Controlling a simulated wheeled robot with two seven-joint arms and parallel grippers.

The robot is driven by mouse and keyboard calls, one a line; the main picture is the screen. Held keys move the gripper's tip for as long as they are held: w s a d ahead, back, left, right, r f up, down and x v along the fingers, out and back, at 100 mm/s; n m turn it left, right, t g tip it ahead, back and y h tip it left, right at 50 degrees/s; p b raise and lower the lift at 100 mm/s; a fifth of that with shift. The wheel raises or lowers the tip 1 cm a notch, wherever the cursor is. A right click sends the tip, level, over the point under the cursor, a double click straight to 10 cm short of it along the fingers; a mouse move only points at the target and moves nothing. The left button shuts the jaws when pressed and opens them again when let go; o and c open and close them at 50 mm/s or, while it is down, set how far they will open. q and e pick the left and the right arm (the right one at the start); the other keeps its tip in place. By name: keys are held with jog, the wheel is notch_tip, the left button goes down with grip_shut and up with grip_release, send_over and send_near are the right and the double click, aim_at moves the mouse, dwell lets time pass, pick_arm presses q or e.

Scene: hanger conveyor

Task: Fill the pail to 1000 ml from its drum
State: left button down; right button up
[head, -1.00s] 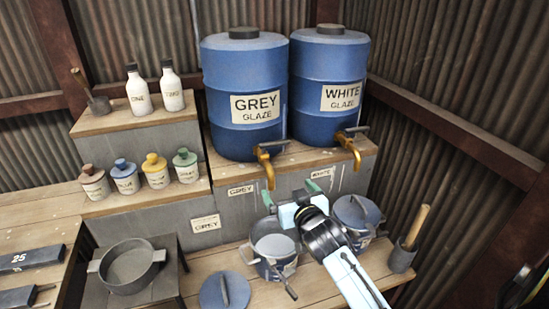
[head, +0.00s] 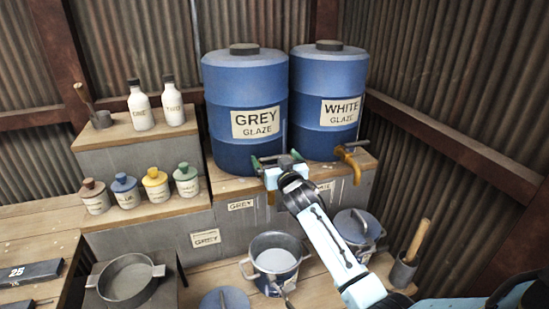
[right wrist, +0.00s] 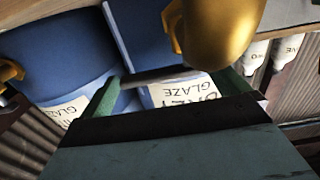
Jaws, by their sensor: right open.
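The open metal pail (head: 293,242) stands on the bench below the grey-glaze tap; its inside looks pale, and I cannot read a level. The blue GREY GLAZE drum (head: 245,80) sits on the shelf above. Its brass tap (head: 271,181) is partly hidden by my gripper and shows large in the right wrist view (right wrist: 222,35). My right gripper (head: 278,159) is open at this tap. In the right wrist view, the grey tap lever (right wrist: 160,76) lies between or just beyond the green fingers; contact is unclear. My left gripper is out of view.
The WHITE GLAZE drum (head: 328,80) with its brass tap (head: 352,162) stands to the right. A lidded pail (head: 352,228) and a pot with a wooden handle (head: 403,272) stand right of the open pail. A loose lid (head: 222,299) lies left. Bottles and jars fill the left shelves.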

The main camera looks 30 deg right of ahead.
jog(key=shift+w+d, duration=0.15)
jog(key=shift+w, duration=0.4)
jog(key=shift+c, duration=0.4)
